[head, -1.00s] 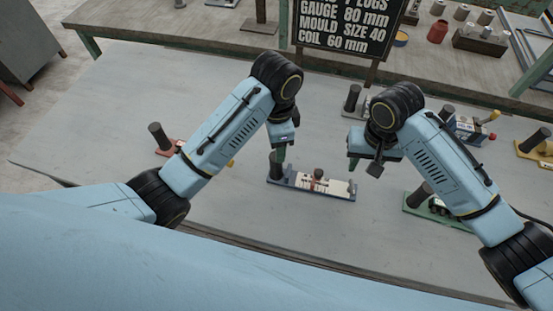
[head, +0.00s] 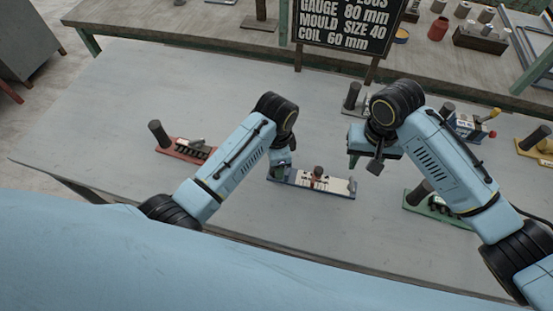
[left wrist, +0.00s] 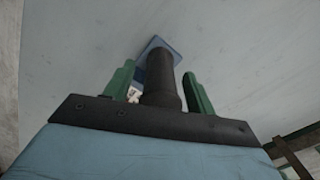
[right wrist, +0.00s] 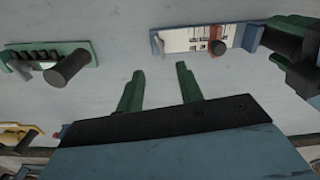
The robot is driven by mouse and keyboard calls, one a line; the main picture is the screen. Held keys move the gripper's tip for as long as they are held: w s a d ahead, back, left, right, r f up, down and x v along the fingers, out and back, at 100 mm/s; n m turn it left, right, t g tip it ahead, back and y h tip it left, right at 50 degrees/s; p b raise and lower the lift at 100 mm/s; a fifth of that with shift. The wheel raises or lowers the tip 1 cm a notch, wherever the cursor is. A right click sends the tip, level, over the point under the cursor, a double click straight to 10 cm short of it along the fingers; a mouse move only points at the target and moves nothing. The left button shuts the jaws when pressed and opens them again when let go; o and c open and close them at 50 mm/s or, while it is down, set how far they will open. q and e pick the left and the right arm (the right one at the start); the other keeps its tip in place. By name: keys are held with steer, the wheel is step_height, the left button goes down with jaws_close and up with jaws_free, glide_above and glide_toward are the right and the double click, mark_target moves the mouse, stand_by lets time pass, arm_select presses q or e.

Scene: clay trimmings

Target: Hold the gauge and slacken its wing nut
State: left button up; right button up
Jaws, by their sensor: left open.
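The gauge (head: 335,190) has a blue base and a white scale plate and lies on the grey bench. My left gripper (head: 283,170) is down at the gauge's left end. In the left wrist view, its green fingers (left wrist: 160,80) stand open on either side of the gauge's dark post (left wrist: 160,78), with gaps showing. My right gripper (head: 354,160) is open and empty beyond the gauge's right end; its spread fingers show in the right wrist view (right wrist: 157,75).
A red fixture (head: 175,148) lies to the left, a green one (head: 412,205) to the right under my right arm. Another fixture with a dark post (head: 352,95) stands behind. A sign (head: 345,25) stands at the back. The bench before the gauge is clear.

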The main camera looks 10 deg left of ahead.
mark_target(354, 188)
arm_select(q)
jaws_close()
arm_select(e)
steer(key=shift+c, duration=0.7)
steer(key=shift+n, duration=0.8)
steer(key=f, duration=0.6)
steer(key=s+f, duration=0.1)
steer(key=f, duration=0.3)
steer(key=shift+s+d, duration=0.1)
steer(key=shift+d, duration=0.05)
steer(key=shift+r, duration=0.1)
steer(key=shift+c, duration=0.4)
jaws_close()
